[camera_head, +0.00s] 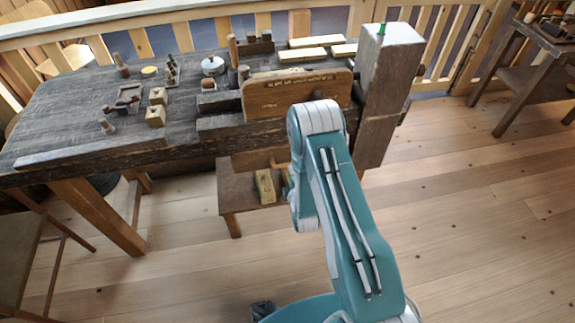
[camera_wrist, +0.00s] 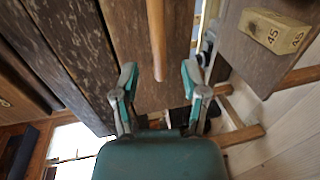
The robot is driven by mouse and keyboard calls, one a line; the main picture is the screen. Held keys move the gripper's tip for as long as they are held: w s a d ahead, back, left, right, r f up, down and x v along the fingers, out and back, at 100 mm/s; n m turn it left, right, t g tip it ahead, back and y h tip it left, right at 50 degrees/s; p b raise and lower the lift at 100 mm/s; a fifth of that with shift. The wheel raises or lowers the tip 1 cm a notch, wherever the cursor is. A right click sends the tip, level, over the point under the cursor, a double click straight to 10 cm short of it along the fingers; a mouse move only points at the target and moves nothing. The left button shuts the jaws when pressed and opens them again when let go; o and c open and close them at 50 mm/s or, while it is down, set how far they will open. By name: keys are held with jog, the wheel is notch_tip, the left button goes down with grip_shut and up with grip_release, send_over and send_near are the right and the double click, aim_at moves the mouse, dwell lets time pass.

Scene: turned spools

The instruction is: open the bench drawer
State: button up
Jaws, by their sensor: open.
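The workbench (camera_head: 100,100) has a dark worn top. A lighter brown panel (camera_head: 250,159), which looks like the drawer front, sits under its front edge, partly hidden by my arm. In the wrist view, a brown wooden face (camera_wrist: 128,35) fills the upper middle, and a pale round wooden bar (camera_wrist: 157,40), likely the drawer handle, runs along it. My gripper (camera_wrist: 160,80) is open, with one finger on each side of the bar's line. The bar's near end shows just beyond the fingertips, and I see no contact. My gripper is hidden behind my arm in the head view.
A low shelf (camera_head: 228,192) under the bench bears a yellowish block (camera_head: 265,187), which also shows in the wrist view (camera_wrist: 272,30). A thick post (camera_head: 384,100) stands at the bench's right end. Small wooden pieces lie on top.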

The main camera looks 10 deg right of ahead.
aim_at(286, 164)
jog(key=x, duration=0.2)
jog(key=a+x, duration=0.1)
jog(key=x, duration=0.2)
jog(key=shift+w+a, duration=0.1)
jog(key=shift+w+d, duration=0.25)
jog(key=shift+d, duration=0.1)
grip_shut()
jog(key=shift+a+f, duration=0.1)
